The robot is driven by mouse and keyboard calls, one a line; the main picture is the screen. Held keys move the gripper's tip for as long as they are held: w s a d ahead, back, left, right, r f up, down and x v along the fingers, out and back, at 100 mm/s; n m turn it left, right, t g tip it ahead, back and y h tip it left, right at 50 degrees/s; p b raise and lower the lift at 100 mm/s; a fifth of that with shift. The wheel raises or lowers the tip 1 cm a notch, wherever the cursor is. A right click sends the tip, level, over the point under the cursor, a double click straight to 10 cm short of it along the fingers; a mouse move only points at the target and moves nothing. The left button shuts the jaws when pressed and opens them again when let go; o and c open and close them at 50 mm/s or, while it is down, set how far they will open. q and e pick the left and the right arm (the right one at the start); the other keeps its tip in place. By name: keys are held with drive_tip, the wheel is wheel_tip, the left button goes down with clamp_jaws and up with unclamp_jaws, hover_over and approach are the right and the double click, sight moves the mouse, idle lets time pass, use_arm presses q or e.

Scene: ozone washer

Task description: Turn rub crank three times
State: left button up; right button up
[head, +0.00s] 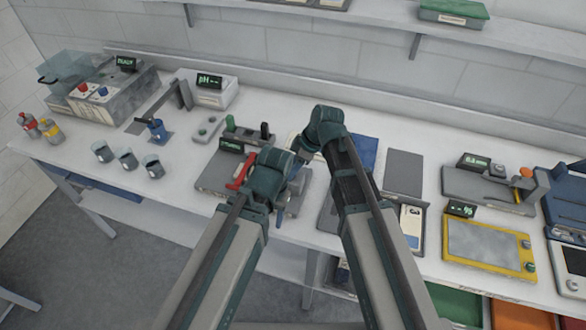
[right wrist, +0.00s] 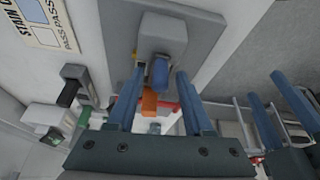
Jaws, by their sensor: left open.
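In the right wrist view a grey-white block (right wrist: 165,35) on a grey plate (right wrist: 205,18) carries a blue upright knob (right wrist: 160,71), which looks like the rub crank's handle. An orange piece (right wrist: 150,102) shows just below it. My right gripper (right wrist: 158,78) is open, with a finger on each side of the knob and gaps between. In the head view my right gripper (head: 322,128) hides the crank. My left gripper (head: 285,178) is open and empty, over the grey device (head: 212,176) with a red lever (head: 241,172). Its fingers also show in the right wrist view (right wrist: 278,110).
A stain card (head: 411,222) lies right of my right arm. A yellow-framed panel (head: 488,248) and a grey instrument (head: 480,188) stand farther right. Cups (head: 127,158), a pH meter (head: 208,92) and a washer (head: 105,85) stand at left. A shelf hangs above.

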clamp_jaws()
idle(1.2)
